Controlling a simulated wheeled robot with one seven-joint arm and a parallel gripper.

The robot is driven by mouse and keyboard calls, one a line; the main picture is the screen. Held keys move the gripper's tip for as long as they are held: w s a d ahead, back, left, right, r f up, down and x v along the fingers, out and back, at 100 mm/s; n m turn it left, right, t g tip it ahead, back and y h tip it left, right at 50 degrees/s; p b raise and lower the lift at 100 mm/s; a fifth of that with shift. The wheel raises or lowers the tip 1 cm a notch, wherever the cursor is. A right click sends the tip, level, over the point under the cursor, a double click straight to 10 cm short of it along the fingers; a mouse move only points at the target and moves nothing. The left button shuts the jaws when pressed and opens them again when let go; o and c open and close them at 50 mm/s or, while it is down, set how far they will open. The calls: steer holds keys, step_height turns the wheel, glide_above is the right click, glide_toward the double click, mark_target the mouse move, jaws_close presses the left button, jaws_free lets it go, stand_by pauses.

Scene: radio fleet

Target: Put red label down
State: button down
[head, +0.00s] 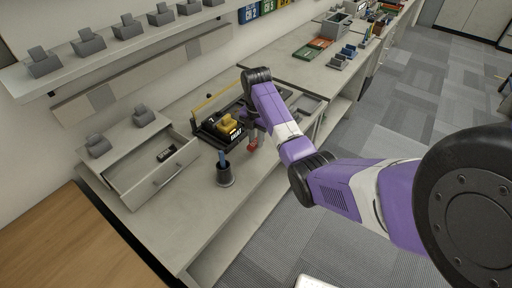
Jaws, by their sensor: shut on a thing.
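A small red thing (253,146), which looks like the red label, shows at the end of my arm. My gripper (252,134) is shut on it above the bench (242,191), just right of a yellow and black device (222,126). The gripper's fingers are small and partly hidden by my purple arm. I cannot tell whether the label touches the bench top.
An open drawer (158,179) at the left holds a dark item (165,154). Grey holders (90,43) line the shelf. The bench's front part is clear.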

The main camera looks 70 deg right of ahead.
mark_target(256, 153)
steer(key=shift+f, duration=2.1)
steer(key=shift+f, duration=0.1)
steer(key=c, duration=1.2)
jaws_free()
step_height(256, 153, up, 11)
steer(key=shift+r+p, duration=0.35)
steer(key=shift+r, duration=0.3)
